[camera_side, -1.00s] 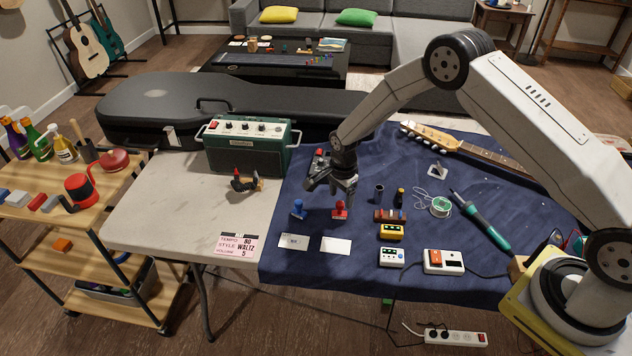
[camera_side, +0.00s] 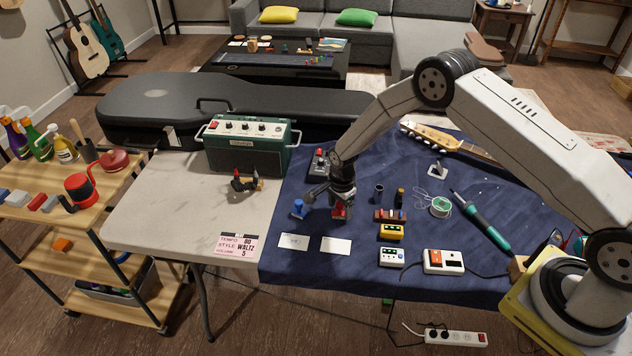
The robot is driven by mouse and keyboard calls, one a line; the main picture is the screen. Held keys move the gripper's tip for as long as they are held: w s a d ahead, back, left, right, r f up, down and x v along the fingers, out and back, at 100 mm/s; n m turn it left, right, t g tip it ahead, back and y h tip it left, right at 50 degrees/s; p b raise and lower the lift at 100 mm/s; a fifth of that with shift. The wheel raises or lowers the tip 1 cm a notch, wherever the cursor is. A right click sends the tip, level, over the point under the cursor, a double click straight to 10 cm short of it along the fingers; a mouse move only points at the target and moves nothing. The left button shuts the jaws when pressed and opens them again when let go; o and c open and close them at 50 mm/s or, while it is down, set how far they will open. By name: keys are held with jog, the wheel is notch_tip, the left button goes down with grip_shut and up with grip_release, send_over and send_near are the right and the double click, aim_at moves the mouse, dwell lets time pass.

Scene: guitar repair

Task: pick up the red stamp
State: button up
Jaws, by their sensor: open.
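The red stamp (camera_side: 339,213) stands on the dark blue cloth, right of the blue stamp (camera_side: 298,208). My gripper (camera_side: 341,203) points down directly over the red stamp, with its fingertips low at the stamp's upper part. The fingers hide the top of the red stamp, and only its lower red part shows. My gripper is open. I cannot tell whether the fingers touch the stamp.
Two white cards (camera_side: 336,246) lie in front of the stamps. A yellow pedal (camera_side: 391,232) and a wooden block with small pegs (camera_side: 390,215) are to the right. A green amplifier (camera_side: 248,145) stands at the left. Bare table lies left of the cloth (camera_side: 270,262).

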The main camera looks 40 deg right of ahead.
grip_shut()
jog(key=shift+r, duration=0.1)
jog(key=shift+r, duration=1.6)
jog(key=s+r, duration=0.9)
jog(key=s, duration=0.5)
jog(key=shift+r, duration=0.35)
